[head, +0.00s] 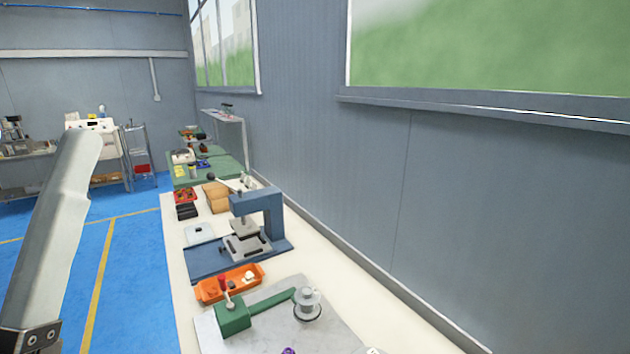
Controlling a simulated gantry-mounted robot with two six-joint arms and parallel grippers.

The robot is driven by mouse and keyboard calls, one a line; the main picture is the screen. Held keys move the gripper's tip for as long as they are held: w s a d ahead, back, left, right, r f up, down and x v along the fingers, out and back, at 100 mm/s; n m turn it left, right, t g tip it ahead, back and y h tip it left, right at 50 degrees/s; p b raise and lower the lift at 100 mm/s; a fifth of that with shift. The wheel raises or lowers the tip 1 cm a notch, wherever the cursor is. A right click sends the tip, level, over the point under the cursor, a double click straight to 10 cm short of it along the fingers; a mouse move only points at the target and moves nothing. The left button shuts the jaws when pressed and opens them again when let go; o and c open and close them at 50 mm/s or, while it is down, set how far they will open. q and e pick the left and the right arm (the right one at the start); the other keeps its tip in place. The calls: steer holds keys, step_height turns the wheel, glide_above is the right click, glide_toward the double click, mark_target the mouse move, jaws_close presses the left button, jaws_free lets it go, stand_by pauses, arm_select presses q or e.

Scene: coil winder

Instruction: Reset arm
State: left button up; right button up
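A pale grey link of my arm rises at the left edge, over the blue floor, with a dark bolted joint at its lower end. Neither gripper shows, so I cannot see their fingers or anything in them. The coil winder stands at the near end of the bench, with a green block (233,318), a green bar and a metal spool (307,304) on a grey plate (268,341). The link is apart from the winder in the picture. A small purple thing (288,351) is cut off at the bottom edge.
An orange tray (209,291) holding small parts lies beyond the winder. Behind it stands a blue press (272,212) on the pale bench (176,262). Boxes and a green-topped table (232,163) are farther back. A wall bounds the right; open floor (131,262) lies left.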

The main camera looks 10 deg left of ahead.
arm_select(q)
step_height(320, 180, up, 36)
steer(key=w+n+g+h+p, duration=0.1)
steer(key=p, duration=3.7)
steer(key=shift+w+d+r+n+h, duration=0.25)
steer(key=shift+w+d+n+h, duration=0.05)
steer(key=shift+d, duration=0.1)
